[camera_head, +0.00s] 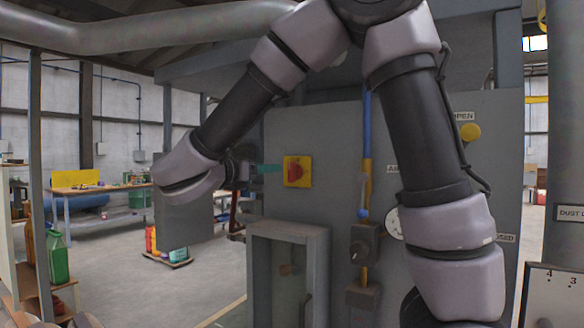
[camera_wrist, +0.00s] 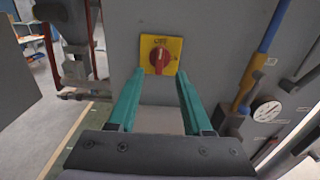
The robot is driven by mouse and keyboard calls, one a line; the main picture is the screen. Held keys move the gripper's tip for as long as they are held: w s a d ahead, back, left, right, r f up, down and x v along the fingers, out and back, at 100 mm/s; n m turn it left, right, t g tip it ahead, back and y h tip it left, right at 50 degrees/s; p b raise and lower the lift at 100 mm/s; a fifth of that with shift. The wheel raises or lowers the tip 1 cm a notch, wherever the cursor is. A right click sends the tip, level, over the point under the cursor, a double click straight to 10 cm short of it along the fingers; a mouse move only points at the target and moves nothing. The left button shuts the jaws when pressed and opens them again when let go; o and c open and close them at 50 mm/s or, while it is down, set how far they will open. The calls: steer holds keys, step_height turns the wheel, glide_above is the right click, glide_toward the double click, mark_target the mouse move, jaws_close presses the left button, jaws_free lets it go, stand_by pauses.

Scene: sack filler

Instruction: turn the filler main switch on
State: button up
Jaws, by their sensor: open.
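The main switch is a red rotary knob (camera_wrist: 159,58) on a yellow square plate (camera_wrist: 172,44), fixed to the grey filler panel (camera_wrist: 215,30). In the wrist view the knob's pale mark points up towards lettering on the plate. In the head view the switch (camera_head: 297,171) is on the left part of the panel. My gripper (camera_wrist: 157,88) has two green fingers, spread apart and empty, aimed at the switch with the knob between their lines. In the head view the green fingertips (camera_head: 268,168) are just left of the yellow plate, seemingly short of the knob.
A blue and orange pipe (camera_wrist: 262,50) and a round gauge (camera_wrist: 267,110) are right of the switch. Red and dark pipework (camera_wrist: 75,55) is at the left. A grey framed box (camera_head: 287,232) stands below the switch. Open floor lies to the left.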

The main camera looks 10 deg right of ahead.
mark_target(290, 166)
steer(key=x, duration=1)
steer(key=shift+w+d, duration=0.15)
jaws_close()
